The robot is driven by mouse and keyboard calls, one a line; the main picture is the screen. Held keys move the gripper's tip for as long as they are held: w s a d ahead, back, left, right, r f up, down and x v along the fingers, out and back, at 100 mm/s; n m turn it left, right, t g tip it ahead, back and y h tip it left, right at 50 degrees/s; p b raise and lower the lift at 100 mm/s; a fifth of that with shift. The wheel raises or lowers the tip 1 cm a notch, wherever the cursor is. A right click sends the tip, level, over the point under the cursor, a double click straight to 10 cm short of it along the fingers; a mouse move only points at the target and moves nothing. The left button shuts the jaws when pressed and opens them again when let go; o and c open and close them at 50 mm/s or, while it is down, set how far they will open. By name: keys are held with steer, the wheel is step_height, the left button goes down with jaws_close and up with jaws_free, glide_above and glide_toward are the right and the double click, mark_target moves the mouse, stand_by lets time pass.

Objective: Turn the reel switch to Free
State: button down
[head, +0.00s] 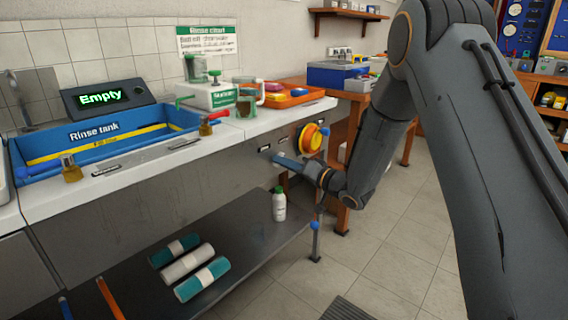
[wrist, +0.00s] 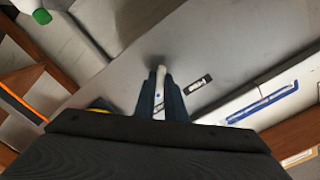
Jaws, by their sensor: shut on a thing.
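My gripper (head: 282,160) is at the grey front panel below the counter, left of the orange and yellow round reel (head: 311,138). In the wrist view my gripper (wrist: 160,92) has its two dark blue fingers closed on a slim white lever (wrist: 160,74), which I take to be the reel switch. The lever's far end meets the grey panel. A small label (wrist: 198,84) sits on the panel beside it, too small to read. The switch is mostly hidden by my fingers in the head view, and I cannot tell its setting.
The blue rinse tank (head: 95,133) is sunk in the counter, with an "Empty" display (head: 101,97) behind it. A white bottle (head: 279,207) with a green cap and rolled towels (head: 187,263) are on the lower shelf. The tiled floor (head: 375,225) at right is partly clear.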

steer(key=shift+n, duration=0.3)
steer(key=n+p, duration=0.1)
steer(key=n, duration=1.5)
steer(key=shift+w+d+n, duration=0.1)
steer(key=shift+n, duration=0.6)
steer(key=c, duration=1.8)
jaws_free()
